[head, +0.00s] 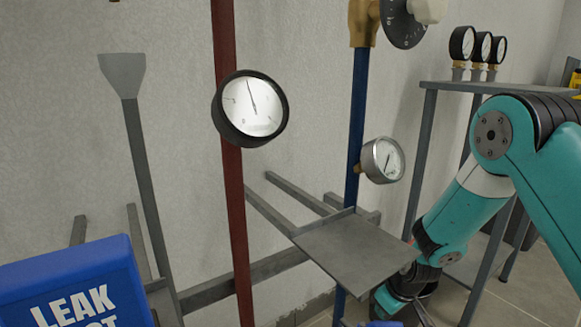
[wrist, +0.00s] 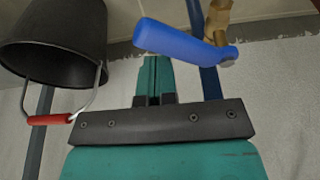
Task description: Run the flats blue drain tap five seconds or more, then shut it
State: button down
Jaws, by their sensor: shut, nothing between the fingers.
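The blue drain tap's lever (wrist: 187,43) lies slantwise across the top middle of the wrist view. It joins a brass valve body (wrist: 218,20) on a blue pipe (wrist: 208,82). My gripper (wrist: 152,62) is shut and empty, its teal fingertips just below the lever in the picture; I cannot tell whether they touch it. In the head view the blue pipe (head: 357,110) runs down behind a grey shelf plate. A bit of blue (head: 384,323), perhaps the lever, shows at the bottom edge by my arm's end. No water flow is visible.
A black bucket (wrist: 55,38) with a red-gripped bail (wrist: 50,120) is left of my fingers in the wrist view. The grey shelf plate (head: 355,250), red pipe (head: 233,190), gauges (head: 250,108) (head: 382,160) and blue leak sign (head: 75,290) crowd the head view.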

aim_at(392, 322)
jog(key=shift+s+d, duration=0.3)
jog(key=shift+s, duration=0.5)
jog(key=shift+s+p, duration=0.45)
jog(key=shift+s, duration=0.45)
jog(key=shift+s+a, duration=0.2)
jog(key=shift+s, duration=0.7)
jog(key=shift+p, duration=0.3)
